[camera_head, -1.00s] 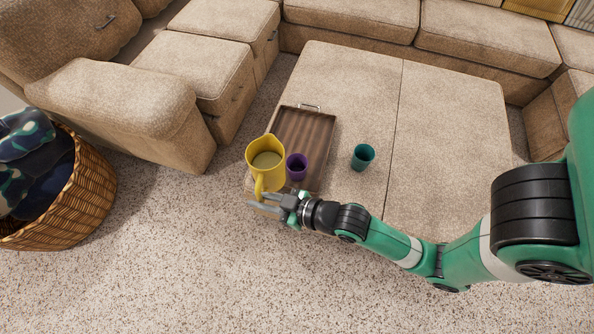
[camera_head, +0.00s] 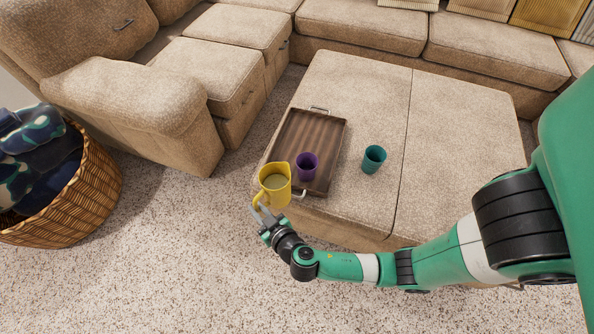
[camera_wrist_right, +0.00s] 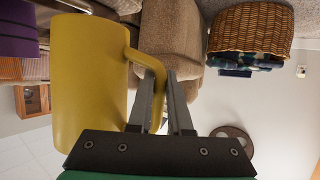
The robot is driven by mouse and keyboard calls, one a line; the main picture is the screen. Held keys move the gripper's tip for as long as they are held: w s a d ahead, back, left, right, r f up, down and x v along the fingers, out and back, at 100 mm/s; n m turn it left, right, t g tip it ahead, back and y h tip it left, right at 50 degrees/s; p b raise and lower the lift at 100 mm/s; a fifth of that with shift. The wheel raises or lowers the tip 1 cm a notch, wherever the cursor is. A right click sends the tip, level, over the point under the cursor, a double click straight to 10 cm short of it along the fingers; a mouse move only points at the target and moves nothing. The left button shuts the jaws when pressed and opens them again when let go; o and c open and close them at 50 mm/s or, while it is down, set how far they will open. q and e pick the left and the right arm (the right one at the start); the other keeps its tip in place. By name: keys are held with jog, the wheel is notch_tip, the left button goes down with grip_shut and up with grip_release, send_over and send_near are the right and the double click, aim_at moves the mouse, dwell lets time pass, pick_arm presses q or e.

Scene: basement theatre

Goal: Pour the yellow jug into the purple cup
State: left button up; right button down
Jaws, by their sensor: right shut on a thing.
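The yellow jug (camera_head: 276,189) is at the front left of the tray, close to upright, with its pale inside showing from above. My right gripper (camera_head: 263,212) is shut on the jug's handle, which also shows between the fingers in the right wrist view (camera_wrist_right: 157,85). I cannot tell whether the jug's base touches anything. The purple cup (camera_head: 306,166) stands upright on the tray, just right of and behind the jug. Part of it shows at the left of the wrist view (camera_wrist_right: 18,32). My left gripper is not in view.
The brown tray (camera_head: 337,137) lies on a beige ottoman (camera_head: 372,90). A teal cup (camera_head: 373,159) stands on the ottoman right of the tray. A wicker basket with dark cloth (camera_head: 85,190) is at the far left. The ottoman's right half is clear.

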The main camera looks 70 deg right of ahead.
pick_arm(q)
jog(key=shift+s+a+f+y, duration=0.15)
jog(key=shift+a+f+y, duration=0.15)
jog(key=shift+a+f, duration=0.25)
pick_arm(e)
jog(key=shift+w+a+f+m+h, duration=0.15)
jog(key=shift+w+a+m+h, duration=0.2)
jog(key=shift+w, duration=0.2)
